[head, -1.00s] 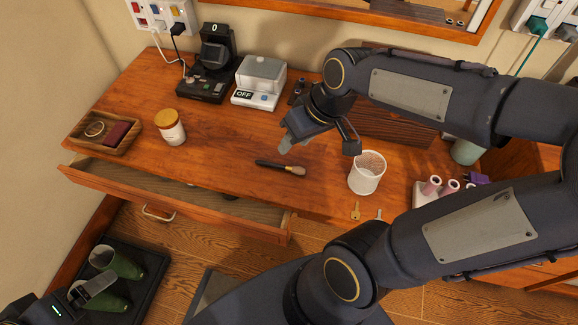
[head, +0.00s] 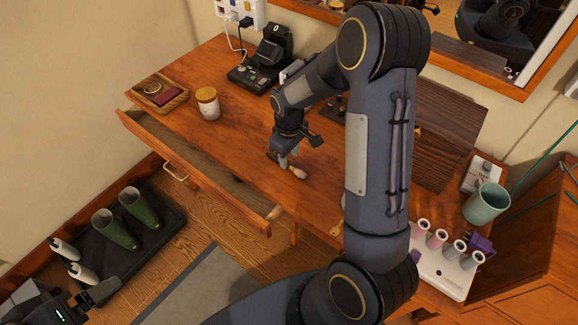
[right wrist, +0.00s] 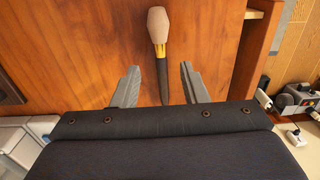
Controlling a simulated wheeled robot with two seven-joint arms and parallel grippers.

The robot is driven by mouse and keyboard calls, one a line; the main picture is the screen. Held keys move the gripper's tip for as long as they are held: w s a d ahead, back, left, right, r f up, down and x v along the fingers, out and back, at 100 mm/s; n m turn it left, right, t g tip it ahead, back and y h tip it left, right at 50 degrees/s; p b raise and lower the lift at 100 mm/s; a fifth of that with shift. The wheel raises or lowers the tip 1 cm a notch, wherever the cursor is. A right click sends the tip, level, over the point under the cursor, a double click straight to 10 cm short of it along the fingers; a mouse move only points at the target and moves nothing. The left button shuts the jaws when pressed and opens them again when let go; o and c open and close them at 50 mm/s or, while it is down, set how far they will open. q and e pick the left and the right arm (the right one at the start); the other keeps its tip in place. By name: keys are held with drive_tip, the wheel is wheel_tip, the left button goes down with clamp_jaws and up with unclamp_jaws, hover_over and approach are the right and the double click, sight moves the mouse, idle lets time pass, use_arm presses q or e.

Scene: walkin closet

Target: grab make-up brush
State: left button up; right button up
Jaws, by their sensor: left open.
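The make-up brush lies on the wooden desk; its pale head (head: 299,173) shows in the head view. In the right wrist view the brush (right wrist: 158,30) has a pale tip, golden ferrule and dark handle. My right gripper (head: 286,160) is low over the handle. The right wrist view shows its two fingers (right wrist: 161,72) apart, with the handle running between them and a gap on each side. Whether the fingertips touch the desk is unclear. My left gripper (head: 98,296) is open and empty at the bottom left, above the floor.
An open drawer (head: 190,160) juts from the desk front. A wooden tray (head: 145,101), a lidded jar (head: 208,103) and a black device (head: 258,72) stand left. A green cup (head: 486,203) and a white holder (head: 447,270) stand right.

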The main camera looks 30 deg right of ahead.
sight(289, 165)
wheel_tip(289, 165, down, 4)
drive_tip(key=shift+s+r, duration=0.1)
drive_tip(key=shift+r, duration=0.15)
clamp_jaws()
drive_tip(key=shift+r, duration=0.15)
